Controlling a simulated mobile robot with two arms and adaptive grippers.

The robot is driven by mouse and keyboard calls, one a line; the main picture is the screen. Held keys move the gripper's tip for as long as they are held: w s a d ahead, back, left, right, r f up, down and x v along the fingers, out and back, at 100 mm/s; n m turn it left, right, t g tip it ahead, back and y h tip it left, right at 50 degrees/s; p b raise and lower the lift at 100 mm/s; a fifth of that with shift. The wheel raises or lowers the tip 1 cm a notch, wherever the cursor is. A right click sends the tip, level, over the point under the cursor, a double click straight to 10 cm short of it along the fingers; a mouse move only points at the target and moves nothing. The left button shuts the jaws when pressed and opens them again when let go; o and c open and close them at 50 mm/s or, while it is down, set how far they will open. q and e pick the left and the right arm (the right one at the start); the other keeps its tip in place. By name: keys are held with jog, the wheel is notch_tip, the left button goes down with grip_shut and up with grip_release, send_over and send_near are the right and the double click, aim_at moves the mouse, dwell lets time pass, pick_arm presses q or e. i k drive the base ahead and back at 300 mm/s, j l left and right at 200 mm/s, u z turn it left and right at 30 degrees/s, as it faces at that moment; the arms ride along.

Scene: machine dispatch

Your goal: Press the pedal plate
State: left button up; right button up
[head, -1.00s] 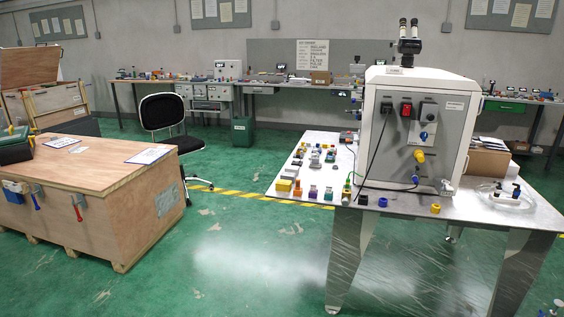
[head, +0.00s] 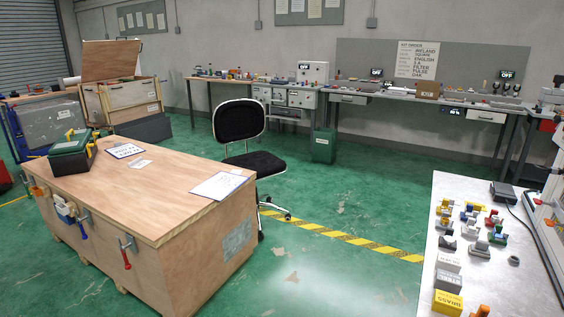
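No pedal plate can be made out for certain in the head view. A flat dark box (head: 503,192) with a black cable lies at the far edge of the metal-topped table (head: 452,190) on the right; I cannot tell whether it is a pedal. Neither of my grippers is in view.
A wooden crate (head: 165,213) with a green toolbox (head: 72,154) and papers stands at left. A black chair (head: 245,140) is behind it. Several small coloured parts lie on the metal table. A long workbench (head: 400,95) lines the wall. Green floor between crate and table is clear.

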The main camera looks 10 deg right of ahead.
aim_at(503, 189)
jog(key=i+z, duration=0.2)
jog(key=i, duration=0.25)
jog(key=i+z, duration=0.2)
jog(key=i, duration=0.3)
jog(key=i+z, duration=0.2)
jog(key=i, duration=0.25)
jog(key=i+j+z, duration=0.2)
jog(key=i, duration=0.25)
jog(key=i+j+z, duration=0.2)
jog(key=i, duration=0.25)
jog(key=i+j+z, duration=0.1)
jog(key=i+z, duration=0.35)
jog(key=i, duration=1.45)
jog(key=i+z, duration=0.25)
jog(key=i, duration=0.25)
jog(key=i+j+z, duration=0.2)
jog(key=i, duration=0.25)
jog(key=i+j+z, duration=0.25)
jog(key=i, duration=0.25)
jog(key=i+z, duration=0.15)
jog(key=z, duration=0.25)
jog(key=i+z, duration=0.15)
jog(key=z, duration=0.3)
jog(key=i+z, duration=0.15)
jog(key=z, duration=0.25)
jog(key=i+j+z, duration=0.15)
jog(key=z, duration=0.25)
jog(key=i+j+z, duration=0.1)
jog(key=z, duration=0.35)
